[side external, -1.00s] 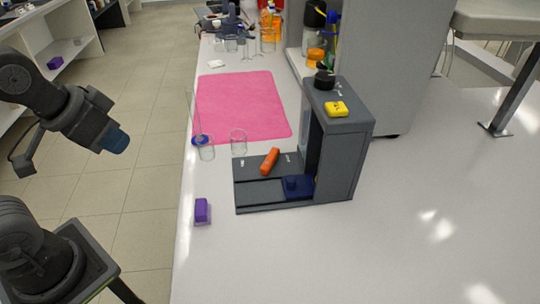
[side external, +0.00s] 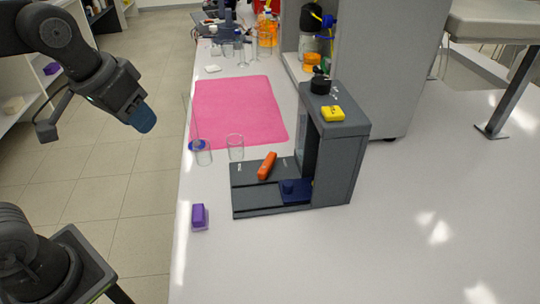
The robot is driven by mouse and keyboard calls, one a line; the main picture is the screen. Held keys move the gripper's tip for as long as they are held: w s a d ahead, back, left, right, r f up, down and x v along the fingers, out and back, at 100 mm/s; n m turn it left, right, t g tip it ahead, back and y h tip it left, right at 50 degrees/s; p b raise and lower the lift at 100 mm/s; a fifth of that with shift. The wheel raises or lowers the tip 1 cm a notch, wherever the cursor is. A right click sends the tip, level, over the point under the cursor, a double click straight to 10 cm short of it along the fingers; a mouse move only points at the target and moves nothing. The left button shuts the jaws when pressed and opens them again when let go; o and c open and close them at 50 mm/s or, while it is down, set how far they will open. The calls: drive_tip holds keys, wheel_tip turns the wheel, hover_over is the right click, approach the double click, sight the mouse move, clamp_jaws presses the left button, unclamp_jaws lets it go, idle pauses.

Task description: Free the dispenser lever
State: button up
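A dark grey rig (side external: 345,160) stands on the white bench, with an upright housing and a low base. An orange bar (side external: 267,166) lies tilted on the base, beside a dark blue block (side external: 294,190). A yellow block (side external: 333,114) and a black knob (side external: 320,85) are on top of the housing. I cannot tell which part is the dispenser lever. My gripper (side external: 141,117) has a blue end, hangs in the air left of the bench and is well apart from the rig. Its fingers are too small to tell open from shut.
A purple block (side external: 198,215) sits near the bench's left edge. Clear glass beakers (side external: 235,148) stand behind the rig's base, near a pink mat (side external: 240,105). A tall grey cabinet (side external: 385,70) stands behind the rig. The bench at right is clear.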

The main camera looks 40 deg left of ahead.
drive_tip(key=shift+o, duration=1.2)
drive_tip(key=w+d+n+g, duration=0.1)
drive_tip(key=w+d+g, duration=0.1)
drive_tip(key=w, duration=1.1)
drive_tip(key=shift+d+r, duration=0.25)
drive_tip(key=shift+d, duration=0.5)
drive_tip(key=n+g, duration=0.1)
drive_tip(key=g, duration=0.2)
hover_over(271, 155)
wheel_tip(271, 155, down, 9)
wheel_tip(271, 155, down, 13)
drive_tip(key=shift+s+f, duration=0.1)
clamp_jaws()
